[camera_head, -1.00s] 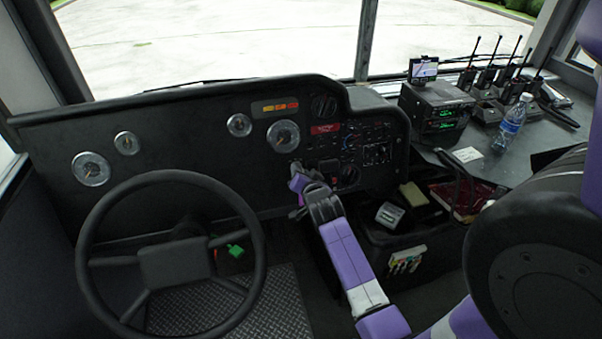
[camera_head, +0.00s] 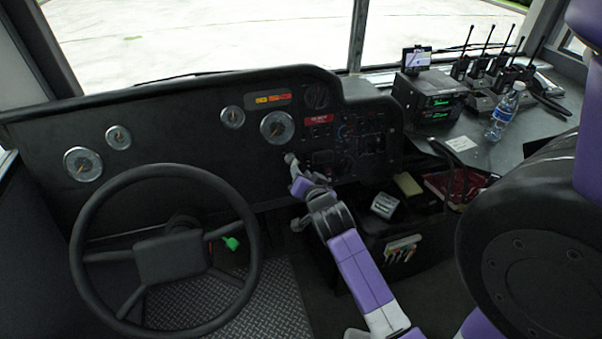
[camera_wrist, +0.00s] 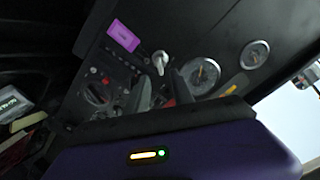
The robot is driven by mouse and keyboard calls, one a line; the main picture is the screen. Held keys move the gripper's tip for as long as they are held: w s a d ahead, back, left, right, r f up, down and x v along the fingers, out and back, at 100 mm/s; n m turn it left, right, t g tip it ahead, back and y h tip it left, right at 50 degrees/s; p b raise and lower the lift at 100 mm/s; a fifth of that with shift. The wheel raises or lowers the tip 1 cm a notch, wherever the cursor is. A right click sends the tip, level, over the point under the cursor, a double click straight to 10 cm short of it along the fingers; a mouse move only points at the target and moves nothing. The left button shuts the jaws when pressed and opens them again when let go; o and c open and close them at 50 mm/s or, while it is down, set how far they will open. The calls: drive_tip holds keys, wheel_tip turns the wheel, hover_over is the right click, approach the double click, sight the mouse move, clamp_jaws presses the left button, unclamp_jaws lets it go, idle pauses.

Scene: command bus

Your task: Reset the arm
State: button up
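My gripper (camera_head: 299,183) is in front of the black dashboard (camera_head: 190,125), below the round gauges and right of the steering wheel. A small pale knob or lever (camera_head: 290,158) stands out from the panel just beyond the fingertips. In the wrist view my gripper (camera_wrist: 160,92) shows two fingers set apart with dark panel between them, and nothing clearly held. The pale lever (camera_wrist: 160,62) shows just past the gap. Whether a finger touches it I cannot tell. My arm reaches in from the lower right.
The steering wheel (camera_head: 165,255) stands to the left. A radio stack (camera_head: 430,97), several handheld radios and a water bottle (camera_head: 504,110) are on the right counter (camera_head: 480,155). A bin (camera_head: 380,235) with boxes is right of my arm.

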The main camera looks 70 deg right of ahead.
drive_tip(key=shift+r, duration=0.1)
idle(0.4)
wheel_tip(320, 180, up, 5)
drive_tip(key=w+a+n+t, duration=0.1)
drive_tip(key=a+n+t, duration=0.1)
drive_tip(key=n, duration=0.1)
drive_tip(key=a+r+n+t+y, duration=0.2)
drive_tip(key=a+n+t, duration=0.45)
drive_tip(key=a, duration=1.05)
drive_tip(key=s+a+n+y, duration=0.4)
drive_tip(key=s+a, duration=0.3)
drive_tip(key=a, duration=0.4)
drive_tip(key=s+a+r+n+g+y, duration=0.1)
drive_tip(key=s+a+n+y, duration=0.4)
drive_tip(key=s+a, duration=0.3)
drive_tip(key=a+y, duration=0.1)
drive_tip(key=a, duration=0.2)
drive_tip(key=shift+s, duration=0.25)
drive_tip(key=shift+d+g, duration=0.15)
drive_tip(key=shift+g, duration=0.1)
